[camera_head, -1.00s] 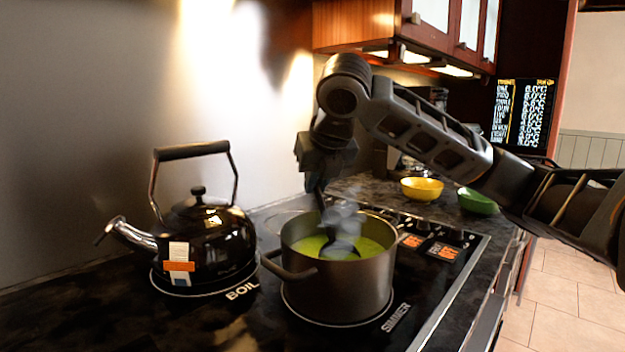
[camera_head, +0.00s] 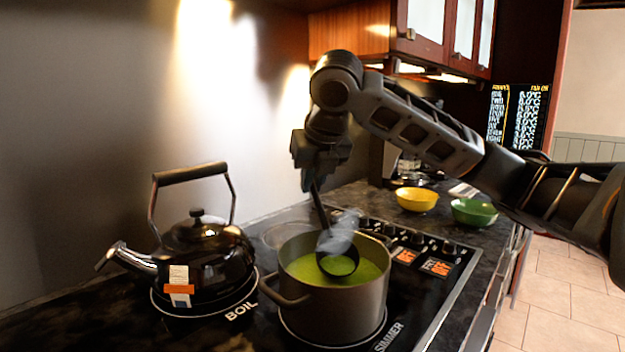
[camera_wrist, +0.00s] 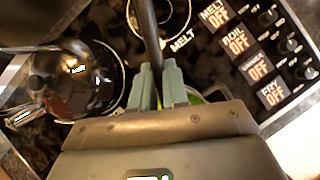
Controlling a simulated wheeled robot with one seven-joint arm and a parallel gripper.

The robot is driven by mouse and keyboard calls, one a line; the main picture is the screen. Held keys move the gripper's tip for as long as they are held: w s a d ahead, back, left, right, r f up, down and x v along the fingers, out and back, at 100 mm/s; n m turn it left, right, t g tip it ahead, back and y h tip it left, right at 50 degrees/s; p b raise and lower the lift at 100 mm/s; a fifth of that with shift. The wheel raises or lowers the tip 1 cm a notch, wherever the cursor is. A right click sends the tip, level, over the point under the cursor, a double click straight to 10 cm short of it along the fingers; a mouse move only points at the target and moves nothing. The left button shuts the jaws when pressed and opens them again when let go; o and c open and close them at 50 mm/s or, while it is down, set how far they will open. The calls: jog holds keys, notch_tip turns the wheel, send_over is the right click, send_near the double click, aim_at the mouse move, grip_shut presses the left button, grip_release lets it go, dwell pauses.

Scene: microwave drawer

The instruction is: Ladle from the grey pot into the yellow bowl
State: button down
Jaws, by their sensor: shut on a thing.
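The grey pot (camera_head: 333,312) stands on the SIMMER burner, with green soup (camera_head: 305,270) inside. My gripper (camera_head: 316,180) is above the pot, shut on the handle of a black ladle (camera_head: 322,212). In the wrist view my gripper (camera_wrist: 158,88) has both fingers on the dark handle. The ladle's bowl is inside the pot's rim, close to the soup surface, and holds green soup. Steam blurs part of it. The yellow bowl (camera_head: 417,200) sits on the counter behind the stove, right of the pot. I cannot see its inside clearly.
A black kettle (camera_head: 206,262) stands on the BOIL burner left of the pot; it also shows in the wrist view (camera_wrist: 85,85). A green bowl (camera_head: 474,212) sits right of the yellow bowl. Stove knobs (camera_head: 420,242) lie between pot and bowls. Cabinets (camera_head: 425,30) hang above.

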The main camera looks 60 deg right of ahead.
jog(key=shift+r+p, duration=0.7)
jog(key=shift+r, duration=0.2)
jog(key=shift+w+d+f+g+y+p, duration=0.35)
jog(key=shift+g+y+p, duration=0.35)
jog(key=shift+p, duration=0.65)
jog(key=shift+w+d+f+g+y+p, duration=0.1)
jog(key=shift+w+d+g+y+p, duration=0.15)
jog(key=shift+p, duration=0.3)
jog(key=shift+g+y+p, duration=0.25)
jog(key=shift+p, duration=0.1)
jog(key=shift+w+f, duration=0.1)
jog(key=shift+w+d+g+y+p, duration=0.25)
jog(key=shift+g+y+p, duration=0.25)
jog(key=shift+p, duration=0.7)
jog(key=shift+w+d+g+y+p, duration=0.25)
jog(key=shift+g+y+p, duration=0.25)
jog(key=shift+p, duration=0.7)
jog(key=shift+d+f+p, duration=0.15)
jog(key=shift+p, duration=0.2)
